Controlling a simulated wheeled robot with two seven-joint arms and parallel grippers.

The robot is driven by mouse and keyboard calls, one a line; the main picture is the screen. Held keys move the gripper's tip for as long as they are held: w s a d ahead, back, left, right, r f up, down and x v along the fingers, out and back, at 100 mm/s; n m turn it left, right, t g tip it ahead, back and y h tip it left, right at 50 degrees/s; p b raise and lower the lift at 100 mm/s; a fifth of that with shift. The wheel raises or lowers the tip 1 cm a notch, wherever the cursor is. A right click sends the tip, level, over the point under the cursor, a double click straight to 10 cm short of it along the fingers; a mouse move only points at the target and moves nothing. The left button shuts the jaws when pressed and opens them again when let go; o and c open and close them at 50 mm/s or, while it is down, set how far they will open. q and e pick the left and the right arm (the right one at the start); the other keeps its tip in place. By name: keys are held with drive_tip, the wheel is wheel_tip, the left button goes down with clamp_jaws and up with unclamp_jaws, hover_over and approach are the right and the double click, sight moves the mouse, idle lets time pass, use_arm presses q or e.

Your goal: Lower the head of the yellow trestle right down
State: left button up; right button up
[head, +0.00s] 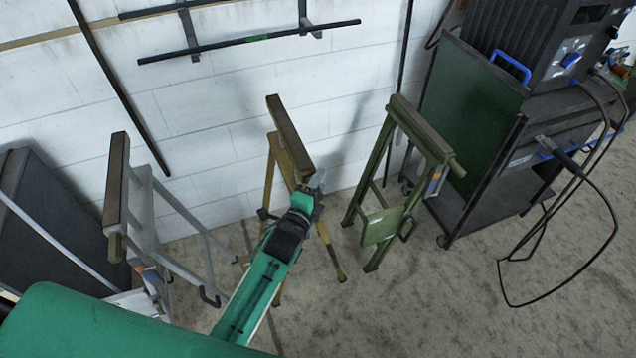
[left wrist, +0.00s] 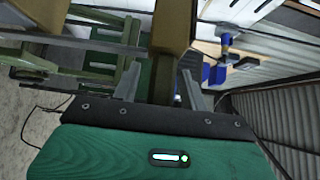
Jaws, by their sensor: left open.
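The yellow trestle (head: 268,185) stands in the middle by the wall, between a grey trestle and a green one. Its head (head: 290,135) is a raised beam with a dark brown top, slanting from back left to front right. My left gripper (head: 317,180) is at the near right end of that head and hides part of the frame below. In the left wrist view the fingers of the left gripper (left wrist: 161,88) are apart, with the head (left wrist: 172,45) in line between them. Whether they touch it I cannot tell. My right gripper is not in view.
The grey trestle (head: 116,185) stands left and the green trestle (head: 423,128) right, both close by. A dark welding cart (head: 490,175) with hanging cables stands far right. A white block wall (head: 220,110) is behind. The floor at front right is clear.

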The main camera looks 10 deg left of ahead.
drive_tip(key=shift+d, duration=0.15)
